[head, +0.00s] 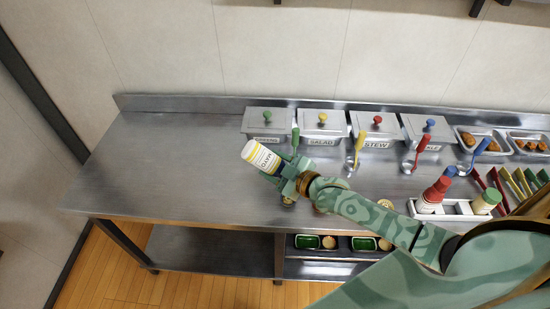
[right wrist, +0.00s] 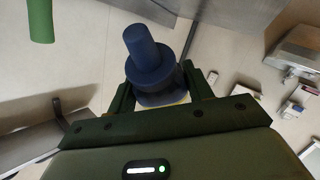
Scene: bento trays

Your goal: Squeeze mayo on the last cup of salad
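My right gripper (head: 284,176) is shut on the mayo bottle (head: 262,157), a white bottle with yellow bands and a "MAYO" label. The bottle is tilted, with its white base toward the upper left. In the right wrist view a dark blue cap and nozzle (right wrist: 148,62) show between the fingers. Below the gripper in the head view, a small cup (head: 288,200) on the counter is mostly hidden. Another small cup (head: 385,203) sits to the right, beside my right arm. I cannot make out their contents. My left gripper is not in view.
Lidded pans line the back, including the salad pan (head: 322,123) and stew pan (head: 375,124). A green-handled utensil (head: 295,139) stands just behind my gripper. A bottle caddy (head: 455,209) stands right. Trays (head: 308,243) are on the lower shelf. The left counter (head: 165,170) is clear.

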